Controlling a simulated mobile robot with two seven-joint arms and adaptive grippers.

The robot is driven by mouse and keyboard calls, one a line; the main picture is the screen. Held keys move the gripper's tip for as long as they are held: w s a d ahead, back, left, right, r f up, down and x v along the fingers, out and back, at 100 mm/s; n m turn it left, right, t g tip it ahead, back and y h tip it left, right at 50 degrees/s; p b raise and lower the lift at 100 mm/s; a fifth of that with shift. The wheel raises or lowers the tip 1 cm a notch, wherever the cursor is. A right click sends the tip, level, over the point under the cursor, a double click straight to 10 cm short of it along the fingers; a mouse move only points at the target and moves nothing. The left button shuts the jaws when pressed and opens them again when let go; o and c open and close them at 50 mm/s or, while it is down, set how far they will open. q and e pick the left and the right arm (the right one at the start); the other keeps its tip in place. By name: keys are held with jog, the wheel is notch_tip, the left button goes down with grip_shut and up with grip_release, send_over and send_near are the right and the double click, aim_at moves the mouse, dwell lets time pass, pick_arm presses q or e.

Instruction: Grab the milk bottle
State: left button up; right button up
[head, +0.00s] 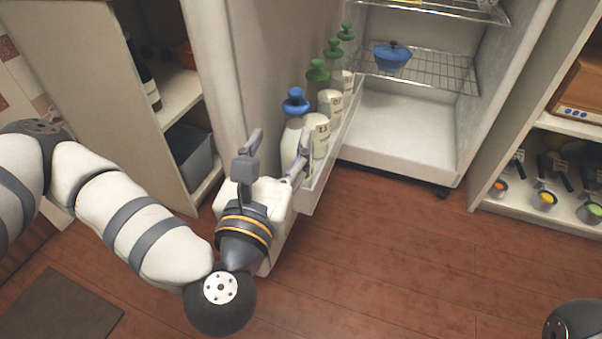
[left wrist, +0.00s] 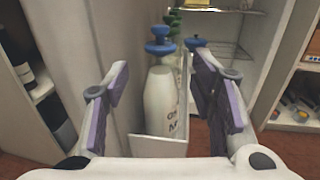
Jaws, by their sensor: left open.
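A white bottle with a blue cap (head: 295,101) stands upright at the near end of the refrigerator door shelf (head: 326,160). In the left wrist view the bottle (left wrist: 160,100) shows dark lettering that I cannot fully read. Behind it stand several similar bottles with green caps (head: 317,72). My left gripper (head: 276,150) is open and empty in front of the blue-capped bottle. In the left wrist view the bottle appears between the two fingers (left wrist: 161,80), farther out; I see no contact. My right gripper is not in view.
The open refrigerator has a wire rack (head: 440,74) with a blue lidded pot (head: 392,56). A cupboard (head: 172,95) with a dark bottle stands left of the door. Shelves with cups (head: 543,200) stand at right. The wooden floor (head: 400,260) is clear in the middle.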

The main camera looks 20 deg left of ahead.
aim_at(293, 114)
pick_arm(q)
jog(key=w, duration=0.3)
jog(key=w+a+b, duration=0.1)
jog(key=w, duration=0.3)
jog(key=w+f+b, duration=0.1)
jog(key=w, duration=0.3)
jog(key=shift+a, duration=0.2)
jog(key=shift+w, duration=0.35)
grip_shut()
jog(key=shift+r, duration=0.15)
